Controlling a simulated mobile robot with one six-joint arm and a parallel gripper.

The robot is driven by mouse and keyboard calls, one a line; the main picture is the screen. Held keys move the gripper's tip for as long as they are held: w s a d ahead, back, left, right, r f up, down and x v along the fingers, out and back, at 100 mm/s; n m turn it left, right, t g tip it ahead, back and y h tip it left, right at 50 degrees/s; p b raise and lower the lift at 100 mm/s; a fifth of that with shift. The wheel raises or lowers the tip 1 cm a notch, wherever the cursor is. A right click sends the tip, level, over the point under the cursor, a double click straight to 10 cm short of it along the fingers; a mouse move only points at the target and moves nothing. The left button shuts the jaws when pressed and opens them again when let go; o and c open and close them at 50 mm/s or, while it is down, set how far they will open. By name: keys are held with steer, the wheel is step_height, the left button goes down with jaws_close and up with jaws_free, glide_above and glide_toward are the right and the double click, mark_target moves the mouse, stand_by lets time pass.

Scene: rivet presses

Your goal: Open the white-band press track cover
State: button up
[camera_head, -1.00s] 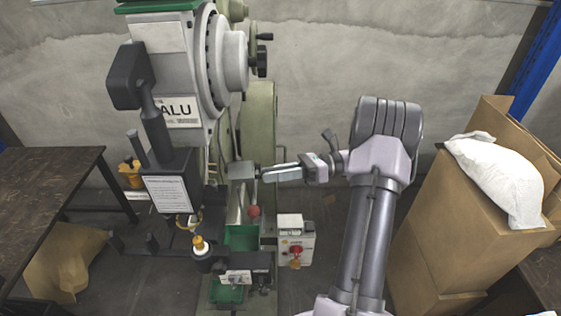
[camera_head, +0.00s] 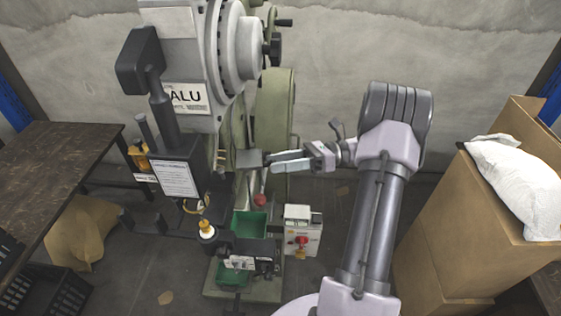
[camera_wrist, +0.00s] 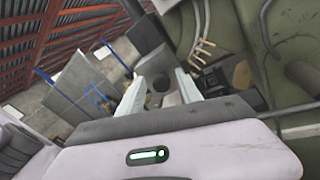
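The press (camera_head: 190,60) with the ALU sign (camera_head: 187,97) stands left of centre in the head view. I cannot clearly make out a white band or which part is its track cover. A small grey block (camera_head: 249,158) juts from the press at mid height. My gripper (camera_head: 272,162) reaches in from the right, its fingertips close to this block; contact cannot be told. In the wrist view, my gripper (camera_wrist: 164,76) has its two pale fingers apart. A grey part with a round dark opening (camera_wrist: 168,88) shows between and beyond them.
A red knob (camera_head: 259,200) hangs below the gripper, above a green bin (camera_head: 247,224). A control box (camera_head: 302,231) with a red button stands on the right of the press base. A dark table (camera_head: 50,165) is at the left. Cardboard boxes (camera_head: 455,220) bearing a white sack (camera_head: 515,183) stand at the right.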

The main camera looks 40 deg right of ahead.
steer(key=shift+d, duration=0.1)
steer(key=p+v, duration=0.2)
steer(key=v, duration=1)
steer(key=w+a+r+n+g+h, duration=0.2)
steer(key=a+r+n+g, duration=0.5)
steer(key=a, duration=0.5)
steer(key=s+a+r+n+t+h, duration=0.2)
steer(key=s+a+r+n+h, duration=0.15)
steer(key=a+n, duration=0.35)
steer(key=s+a+r+n+t+h, duration=0.25)
steer(key=a+n+h, duration=0.2)
steer(key=a, duration=0.45)
steer(key=s+a+r+n+t+h, duration=0.2)
steer(key=s+a+n+h, duration=0.2)
steer(key=a+n, duration=0.3)
step_height(320, 180, down, 17)
steer(key=s+m+g+b, duration=0.2)
steer(key=b, duration=1.1)
steer(key=shift+a, duration=0.3)
